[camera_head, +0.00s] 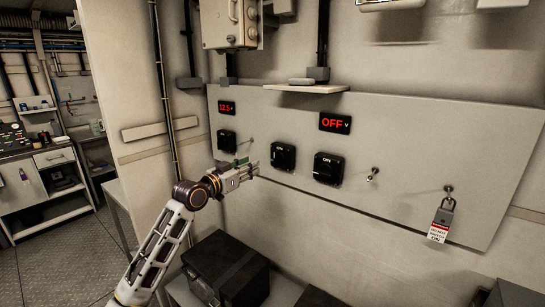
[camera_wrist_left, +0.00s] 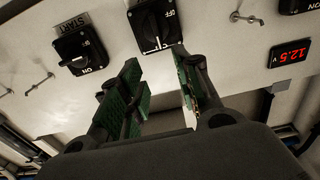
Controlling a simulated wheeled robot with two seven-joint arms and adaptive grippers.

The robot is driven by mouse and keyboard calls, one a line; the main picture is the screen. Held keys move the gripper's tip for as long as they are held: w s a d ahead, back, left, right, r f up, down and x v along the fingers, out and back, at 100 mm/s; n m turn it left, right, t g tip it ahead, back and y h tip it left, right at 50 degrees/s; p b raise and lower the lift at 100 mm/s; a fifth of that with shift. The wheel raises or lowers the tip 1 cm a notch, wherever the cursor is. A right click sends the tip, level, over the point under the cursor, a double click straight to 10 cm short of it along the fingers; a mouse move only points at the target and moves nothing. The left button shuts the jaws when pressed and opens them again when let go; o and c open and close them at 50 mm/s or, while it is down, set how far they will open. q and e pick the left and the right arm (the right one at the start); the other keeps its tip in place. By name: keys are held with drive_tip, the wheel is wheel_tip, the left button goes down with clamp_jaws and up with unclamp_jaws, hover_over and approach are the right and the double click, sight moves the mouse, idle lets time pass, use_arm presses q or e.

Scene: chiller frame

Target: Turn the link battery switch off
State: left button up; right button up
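Black rotary switches sit on the grey wall panel (camera_head: 420,130): a left one (camera_head: 227,140), a middle one (camera_head: 283,157) and a right one (camera_head: 328,168). No readable label tells which is the link battery switch. My left gripper (camera_head: 254,170) is just left of and below the middle switch. In the left wrist view the gripper (camera_wrist_left: 156,68) is open and empty, its green-padded fingers apart. The middle switch (camera_wrist_left: 157,22) shows beyond the gap between the fingertips, with ON/OFF lettering; contact is not visible. The right switch (camera_wrist_left: 80,52) is to its left there. My right gripper is not in view.
A red display (camera_head: 227,107) reads 12.5; another (camera_head: 335,122) reads OFF. Small metal pegs (camera_head: 373,175) stick out of the panel. A padlock with a tag (camera_head: 441,222) hangs at the right. A black box (camera_head: 226,268) stands below. A shelf (camera_head: 306,88) juts out above.

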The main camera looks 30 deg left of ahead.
use_arm(q)
drive_tip(key=p, duration=0.1)
approach(274, 154)
drive_tip(key=shift+w, duration=1.3)
drive_tip(key=shift+w+d, duration=0.15)
drive_tip(key=shift+w, duration=1.4)
drive_tip(key=shift+w+d, duration=0.15)
drive_tip(key=shift+w, duration=1.45)
drive_tip(key=c, duration=0.7)
clamp_jaws()
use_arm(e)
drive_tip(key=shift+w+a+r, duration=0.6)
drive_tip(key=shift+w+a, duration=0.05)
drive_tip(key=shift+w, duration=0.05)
